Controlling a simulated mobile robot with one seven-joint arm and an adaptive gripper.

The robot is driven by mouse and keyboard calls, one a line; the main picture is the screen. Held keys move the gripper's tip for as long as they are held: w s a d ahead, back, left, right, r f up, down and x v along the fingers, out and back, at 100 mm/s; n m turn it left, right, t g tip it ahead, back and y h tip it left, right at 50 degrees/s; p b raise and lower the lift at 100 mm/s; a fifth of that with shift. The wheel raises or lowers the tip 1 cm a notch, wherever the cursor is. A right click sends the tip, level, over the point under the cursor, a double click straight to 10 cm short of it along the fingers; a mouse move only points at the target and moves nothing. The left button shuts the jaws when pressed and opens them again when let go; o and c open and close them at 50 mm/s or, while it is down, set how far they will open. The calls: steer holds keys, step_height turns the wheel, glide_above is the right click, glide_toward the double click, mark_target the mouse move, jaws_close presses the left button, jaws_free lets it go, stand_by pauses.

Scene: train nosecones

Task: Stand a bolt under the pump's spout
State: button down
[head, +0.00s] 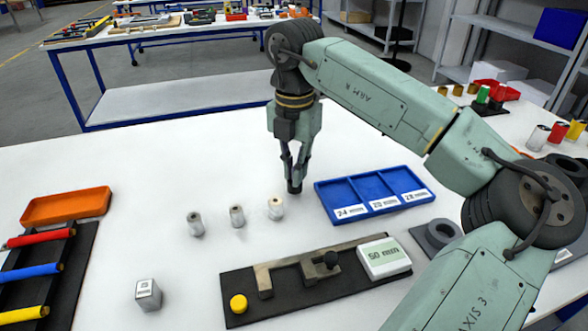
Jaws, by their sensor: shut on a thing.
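No pump with a spout and no clear bolt shows in the head view. My gripper (294,184) points straight down over the white table, just left of the blue tray. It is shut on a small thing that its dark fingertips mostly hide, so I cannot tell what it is. Three short metal cylinders stand upright in a row to its left: a left one (195,224), a middle one (237,216) and a right one (275,208) with a paler top. The right cylinder is closest to my gripper, and they look apart.
A blue three-part tray (322,200) with number labels is right. In front lies a black measuring base (290,306) with a "50 mm" display (384,258) and yellow button (238,303). A marked metal block (148,294), orange tray (66,206) and coloured-rod rack (75,262) are left.

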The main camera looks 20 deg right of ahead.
steer(key=shift+f, duration=0.5)
steer(key=shift+f, duration=0.2)
steer(key=c, duration=1.7)
jaws_free()
steer(key=shift+r, duration=0.1)
